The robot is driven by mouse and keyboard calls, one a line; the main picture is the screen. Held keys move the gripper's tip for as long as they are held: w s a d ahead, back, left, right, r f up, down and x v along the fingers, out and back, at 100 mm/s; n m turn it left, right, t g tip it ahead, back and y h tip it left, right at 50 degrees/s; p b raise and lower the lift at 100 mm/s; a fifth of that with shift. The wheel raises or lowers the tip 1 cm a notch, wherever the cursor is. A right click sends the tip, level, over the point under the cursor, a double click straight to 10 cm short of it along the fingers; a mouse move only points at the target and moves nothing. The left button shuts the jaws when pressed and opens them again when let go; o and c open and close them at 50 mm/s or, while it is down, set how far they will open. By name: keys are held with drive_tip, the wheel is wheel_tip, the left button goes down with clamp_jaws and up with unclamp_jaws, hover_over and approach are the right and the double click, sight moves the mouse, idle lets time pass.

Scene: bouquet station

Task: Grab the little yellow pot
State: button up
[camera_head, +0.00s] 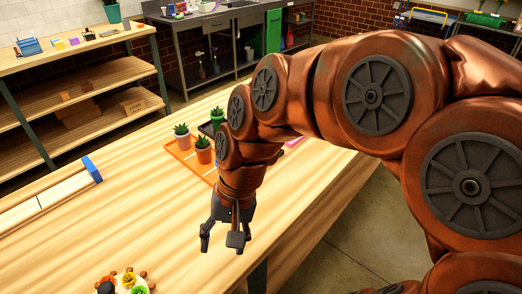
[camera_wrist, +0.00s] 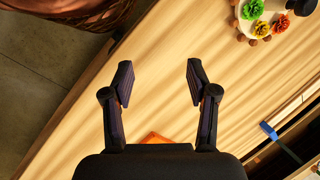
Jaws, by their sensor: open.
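I cannot pick out a little yellow pot for certain. A small yellow item (camera_head: 74,41) stands on the shelf top at the upper left, too small to tell its shape. Two orange-brown pots with succulents, a rear one (camera_head: 182,143) and a front one (camera_head: 203,156), stand on an orange tray (camera_head: 176,153). My gripper (camera_head: 222,243) is over the wooden table, in front of the tray, pointing down. In the wrist view my gripper (camera_wrist: 160,82) has its fingers wide apart, with only bare table between and beyond them.
A round pale holder with a yellow flower (camera_head: 128,280) is at the table's near edge; it also shows in the wrist view with a green flower (camera_wrist: 252,9). A blue-ended rack (camera_head: 92,169) lies at the left. The middle of the table (camera_head: 130,215) is clear.

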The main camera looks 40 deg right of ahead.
drive_tip(key=w+d+m+t+y+b, duration=0.2)
drive_tip(key=w+d+m+t+b, duration=0.15)
drive_tip(key=w+m, duration=0.35)
drive_tip(key=w+d+m+t+y+b, duration=0.3)
drive_tip(key=w+d+m, duration=0.15)
drive_tip(key=w, duration=0.55)
drive_tip(key=w+d+m+t+h+b, duration=0.1)
drive_tip(key=w+d+m+t+b, duration=0.2)
drive_tip(key=d+m, duration=0.6)
drive_tip(key=w+d+m+t+h+b, duration=0.15)
drive_tip(key=d+m+t, duration=0.3)
drive_tip(key=d, duration=0.95)
drive_tip(key=shift+d+x, duration=0.2)
drive_tip(key=shift+x, duration=3.9)
drive_tip(key=shift+f, duration=0.15)
drive_tip(key=shift+m, duration=0.3)
drive_tip(key=shift+c, duration=0.2)
clamp_jaws()
